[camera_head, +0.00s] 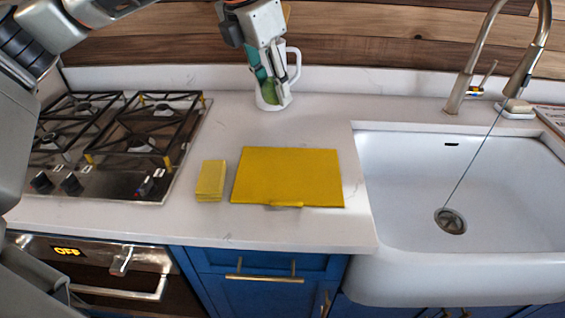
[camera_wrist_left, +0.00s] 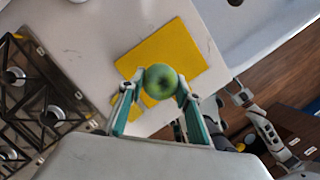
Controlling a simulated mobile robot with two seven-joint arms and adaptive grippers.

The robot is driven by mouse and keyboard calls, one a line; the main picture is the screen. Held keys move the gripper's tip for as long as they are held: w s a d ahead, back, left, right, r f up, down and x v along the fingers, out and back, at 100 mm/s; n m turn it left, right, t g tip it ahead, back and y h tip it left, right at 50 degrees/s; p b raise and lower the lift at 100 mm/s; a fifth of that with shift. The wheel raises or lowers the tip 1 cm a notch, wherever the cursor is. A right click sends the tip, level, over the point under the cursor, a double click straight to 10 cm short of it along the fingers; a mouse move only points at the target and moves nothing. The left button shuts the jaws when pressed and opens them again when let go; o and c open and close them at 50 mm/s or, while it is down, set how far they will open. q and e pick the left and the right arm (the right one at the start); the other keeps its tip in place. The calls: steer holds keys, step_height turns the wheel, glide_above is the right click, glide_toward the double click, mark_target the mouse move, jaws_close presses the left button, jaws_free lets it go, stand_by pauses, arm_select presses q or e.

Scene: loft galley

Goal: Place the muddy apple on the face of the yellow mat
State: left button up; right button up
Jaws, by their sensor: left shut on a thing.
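The apple (camera_wrist_left: 160,82) is green with a darker spot around its stem; I cannot make out mud on it. My left gripper (camera_wrist_left: 156,90) is shut on it, one finger on each side. In the head view the apple (camera_head: 272,99) is partly hidden by the left gripper (camera_head: 268,92), in front of a white jug. The yellow mat (camera_head: 287,172) lies flat and bare on the counter, nearer the front edge than the gripper. It also shows in the left wrist view (camera_wrist_left: 185,50), beyond the apple. My right gripper (camera_wrist_left: 240,93) seems to show small at the right there, its fingers unclear.
A white jug (camera_head: 294,66) stands at the back of the counter, close behind the gripper. A small yellow block (camera_head: 210,181) lies just left of the mat. A gas hob (camera_head: 120,180) is at the left, a white sink (camera_head: 400,200) with a tap at the right.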

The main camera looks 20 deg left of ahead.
mark_target(278, 171)
arm_select(q)
step_height(278, 171, down, 20)
steer(key=shift+r, duration=0.15)
stand_by(0.4)
steer(key=o, duration=1.2)
steer(key=v, duration=1.2)
steer(key=shift+s, duration=0.1)
steer(key=shift+d, duration=0.1)
